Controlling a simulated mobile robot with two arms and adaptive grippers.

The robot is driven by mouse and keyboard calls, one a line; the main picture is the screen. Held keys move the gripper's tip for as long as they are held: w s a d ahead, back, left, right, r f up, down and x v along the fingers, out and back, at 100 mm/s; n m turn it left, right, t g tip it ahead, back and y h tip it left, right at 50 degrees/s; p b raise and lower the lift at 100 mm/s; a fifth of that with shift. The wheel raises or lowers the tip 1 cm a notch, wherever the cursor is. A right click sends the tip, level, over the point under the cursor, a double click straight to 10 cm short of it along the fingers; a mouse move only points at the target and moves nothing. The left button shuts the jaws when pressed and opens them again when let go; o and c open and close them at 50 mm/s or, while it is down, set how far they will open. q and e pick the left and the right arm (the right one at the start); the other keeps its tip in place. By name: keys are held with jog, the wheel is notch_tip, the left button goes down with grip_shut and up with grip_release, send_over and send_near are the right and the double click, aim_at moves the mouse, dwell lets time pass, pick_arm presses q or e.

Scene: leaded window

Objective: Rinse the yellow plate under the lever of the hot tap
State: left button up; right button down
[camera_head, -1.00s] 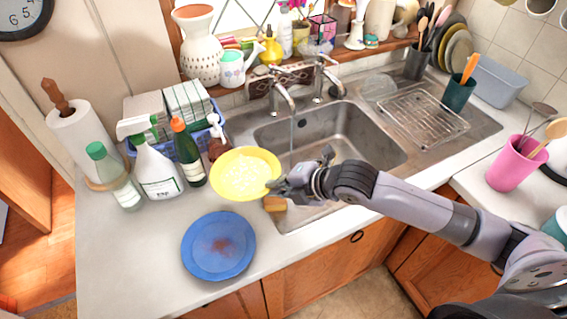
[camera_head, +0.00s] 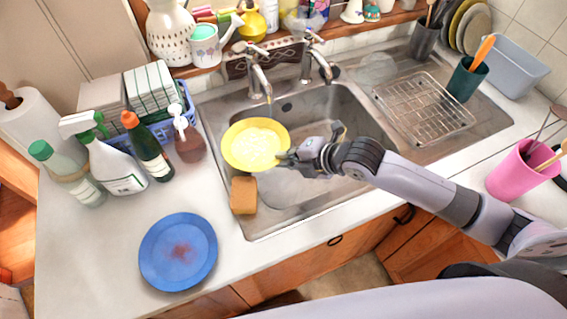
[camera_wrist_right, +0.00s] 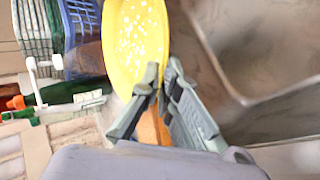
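The yellow plate (camera_head: 256,145) has a pale, speckled patch on its face. My right gripper (camera_head: 287,159) is shut on the plate's right edge and holds it over the left part of the sink, below the left tap (camera_head: 262,75). My left gripper is not in view.
An orange sponge (camera_head: 243,195) lies at the sink's left front edge. A blue plate (camera_head: 178,251) with a reddish-brown stain lies on the counter. Several bottles stand at left, including a soap pump bottle (camera_head: 188,138). A wire rack (camera_head: 423,107) sits on the drainboard.

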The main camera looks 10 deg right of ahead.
jog(key=w+d+f+b, duration=0.2)
jog(key=w+d+b, duration=0.3)
jog(key=w, duration=0.5)
jog(key=shift+d+b, duration=0.2)
jog(key=shift+b, duration=0.65)
jog(key=shift+d+f, duration=0.1)
jog(key=shift+d, duration=0.05)
jog(key=shift+s+d, duration=0.2)
jog(key=shift+d, duration=0.2)
jog(key=shift+s+a, duration=0.1)
